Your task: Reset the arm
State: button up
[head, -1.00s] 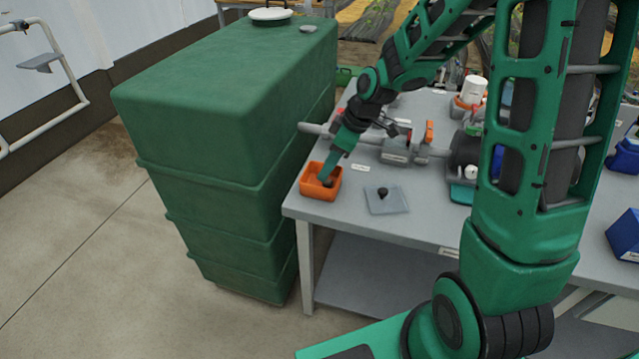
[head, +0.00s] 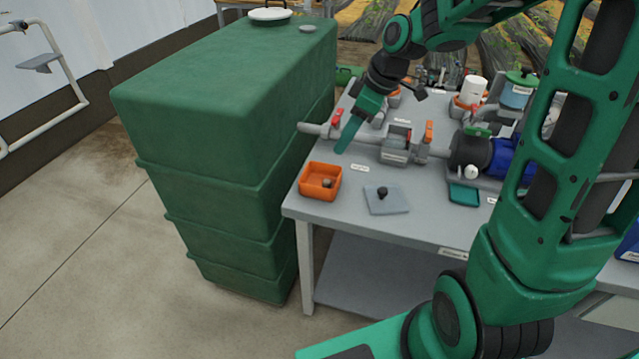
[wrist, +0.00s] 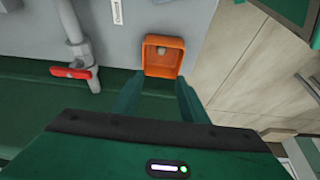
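My gripper (head: 344,146) is in the air above the back left part of the bench, behind and above the orange tray (head: 309,190). In the wrist view my gripper (wrist: 159,80) shows two green fingers apart, with nothing between them. The orange tray (wrist: 148,65) lies beyond the fingertips there. A small greyish-brown piece (head: 327,183) lies in the tray and also shows in the wrist view (wrist: 161,50).
A grey plate with a black knob (head: 382,192) lies right of the tray. A grey pipe with a red-handled valve (head: 337,117) runs behind it, near my gripper. A large green tank (head: 220,100) stands left of the bench.

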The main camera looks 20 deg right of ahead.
dwell(0.3)
jog(key=s+d+m+g+h, duration=0.1)
jog(key=s+d+m, duration=0.3)
jog(key=s, duration=0.5)
jog(key=s+d+m+g+h, duration=0.1)
jog(key=s+d+m, duration=0.4)
jog(key=s, duration=0.5)
jog(key=s+d+m+h, duration=0.1)
jog(key=s+d+m, duration=0.3)
jog(key=s+m, duration=0.4)
jog(key=shift+s+d+r+g, duration=0.4)
jog(key=shift+s+r, duration=0.05)
jog(key=shift+s, duration=0.55)
jog(key=shift+w+f+h, duration=0.25)
jog(key=shift+w+h, duration=0.05)
jog(key=shift+w, duration=0.35)
